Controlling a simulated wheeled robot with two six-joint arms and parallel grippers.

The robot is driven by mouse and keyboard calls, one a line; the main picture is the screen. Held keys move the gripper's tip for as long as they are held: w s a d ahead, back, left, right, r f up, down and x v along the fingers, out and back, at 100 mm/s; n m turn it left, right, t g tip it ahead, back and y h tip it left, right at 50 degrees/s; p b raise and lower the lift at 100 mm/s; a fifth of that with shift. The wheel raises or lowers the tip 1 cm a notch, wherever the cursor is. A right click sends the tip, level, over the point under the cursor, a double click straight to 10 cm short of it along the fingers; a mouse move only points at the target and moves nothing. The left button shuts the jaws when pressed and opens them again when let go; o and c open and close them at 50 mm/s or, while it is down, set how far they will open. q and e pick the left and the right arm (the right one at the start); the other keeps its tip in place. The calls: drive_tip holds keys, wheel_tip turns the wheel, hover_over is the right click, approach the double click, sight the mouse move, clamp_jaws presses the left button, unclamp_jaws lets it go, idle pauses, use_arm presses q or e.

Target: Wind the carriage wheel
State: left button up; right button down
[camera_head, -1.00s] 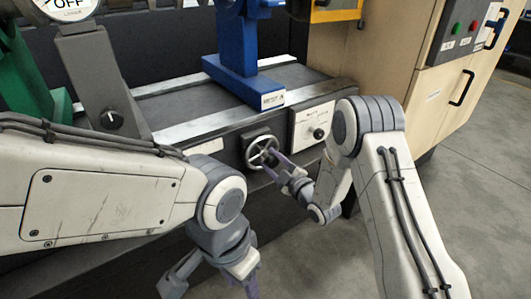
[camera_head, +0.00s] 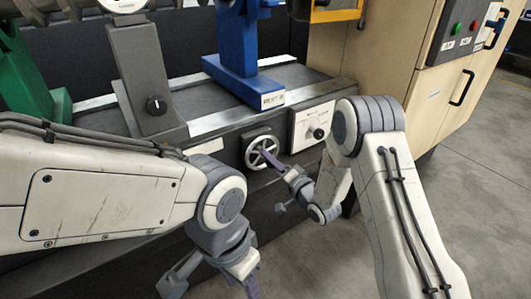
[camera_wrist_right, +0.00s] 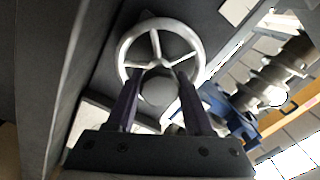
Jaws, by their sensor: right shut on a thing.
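The carriage wheel (camera_head: 262,152) is a small light-rimmed handwheel with spokes on the front face of the dark machine bed. My right gripper (camera_head: 268,157) is at the wheel, shut on its handle. In the right wrist view the rounded grey handle (camera_wrist_right: 158,88) sits between the two dark purple fingers, with the wheel rim (camera_wrist_right: 121,50) beyond it. The grey carriage post (camera_head: 140,65) with a black knob stands on the bed, up and left of the wheel. My left gripper (camera_head: 246,284) hangs low at the bottom edge, away from the wheel; its finger gap is unclear.
A blue post (camera_head: 238,50) stands on the bed right of the grey post. A white dial panel (camera_head: 313,126) is close right of the wheel. A green stand (camera_head: 30,70) is at the left. A wooden cabinet (camera_head: 400,60) stands at the right. The floor at right is clear.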

drive_tip(key=shift+m, duration=1)
drive_tip(key=shift+c, duration=1.5)
unclamp_jaws()
drive_tip(key=v, duration=0.7)
drive_tip(key=shift+a, duration=0.1)
